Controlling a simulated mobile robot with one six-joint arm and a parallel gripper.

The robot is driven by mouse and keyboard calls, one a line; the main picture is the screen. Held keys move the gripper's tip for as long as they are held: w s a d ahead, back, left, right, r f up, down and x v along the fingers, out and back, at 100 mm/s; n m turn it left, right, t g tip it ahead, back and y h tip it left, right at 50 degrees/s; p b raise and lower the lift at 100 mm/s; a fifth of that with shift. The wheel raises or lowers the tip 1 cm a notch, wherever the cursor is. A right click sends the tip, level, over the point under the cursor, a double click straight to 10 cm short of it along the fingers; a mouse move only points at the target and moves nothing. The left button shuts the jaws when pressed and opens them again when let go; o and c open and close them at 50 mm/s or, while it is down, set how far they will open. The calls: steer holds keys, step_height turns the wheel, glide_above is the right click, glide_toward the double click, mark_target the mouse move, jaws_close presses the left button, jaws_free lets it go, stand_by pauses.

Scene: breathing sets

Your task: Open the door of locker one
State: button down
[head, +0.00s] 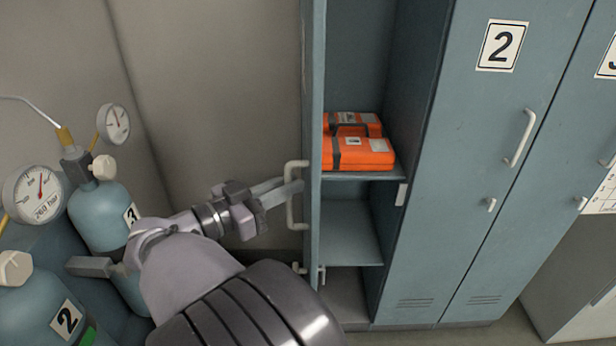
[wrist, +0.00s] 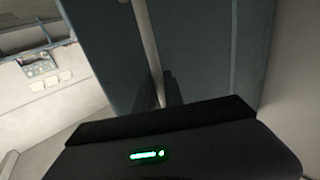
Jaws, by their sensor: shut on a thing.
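The door of locker one (head: 313,120) stands swung open, seen nearly edge-on at the left side of the open locker. Its handle (head: 291,207) is a pale vertical bar on the door's left-facing side. My gripper (head: 290,190) is shut on this handle at its upper part. In the wrist view the handle (wrist: 146,40) runs down as a light bar to the fingers, against the dark door panel (wrist: 205,50). The gripper body hides much of the fingers there.
Inside the locker, orange cases (head: 357,152) lie on a shelf. Locker two (head: 480,150) is shut, to the right. Blue cylinders (head: 98,215) with gauges stand at the left, close to my arm. A beige wall (head: 225,90) is behind.

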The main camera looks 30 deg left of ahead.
steer(key=shift+s+a+r, duration=0.1)
steer(key=shift+a+r, duration=0.15)
steer(key=shift+a, duration=0.05)
steer(key=c, duration=1.8)
jaws_free()
steer(key=o, duration=0.3)
steer(key=shift+w+f, duration=0.15)
steer(key=shift+w, duration=0.05)
steer(key=shift+o, duration=0.2)
steer(key=shift+s, duration=0.1)
steer(key=p+v, duration=0.3)
steer(key=v, duration=1.4)
steer(key=shift+s+a, duration=0.15)
steer(key=shift+s, duration=0.05)
